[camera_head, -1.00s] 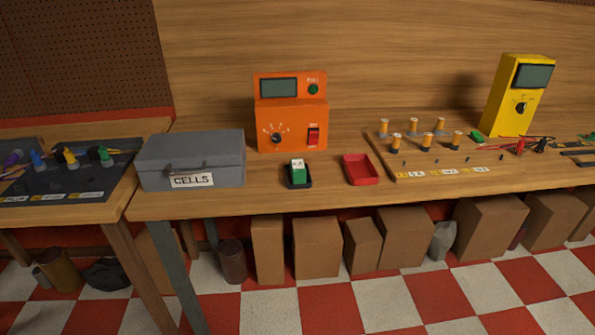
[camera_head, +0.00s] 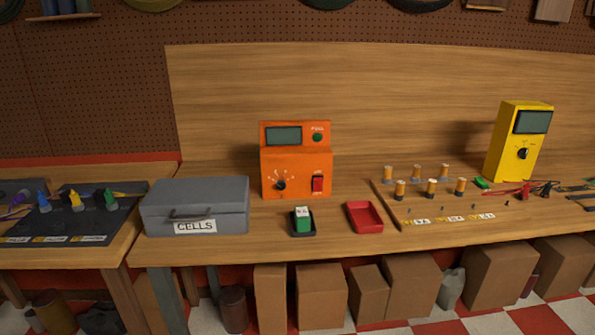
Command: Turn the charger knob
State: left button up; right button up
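The orange charger (camera_head: 297,161) stands upright at the back of the wooden workbench, left of centre. Its round black knob (camera_head: 281,185) is low on the left of the front face, with pale marks fanned above it. A red switch (camera_head: 317,184) sits to the right of the knob. A dark display (camera_head: 283,136) and a green button or lamp (camera_head: 318,137) are on the upper part. A green cell with a white top (camera_head: 302,220) stands in a small black tray in front of the charger. Neither gripper is in view.
A closed grey CELLS case (camera_head: 196,205) is left of the charger. An empty red tray (camera_head: 365,217) lies right of the green cell. A board with several orange posts (camera_head: 431,188) and a yellow meter (camera_head: 520,142) stand farther right. Cardboard boxes (camera_head: 410,284) sit under the bench.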

aim_at(281, 183)
jog(key=i+l, duration=0.2)
jog(key=l, duration=0.25)
jog(key=i+j+z, duration=0.1)
jog(key=j+z, duration=0.25)
jog(key=i+j+z, duration=0.1)
jog(key=z, duration=0.25)
jog(key=j+z, duration=0.35)
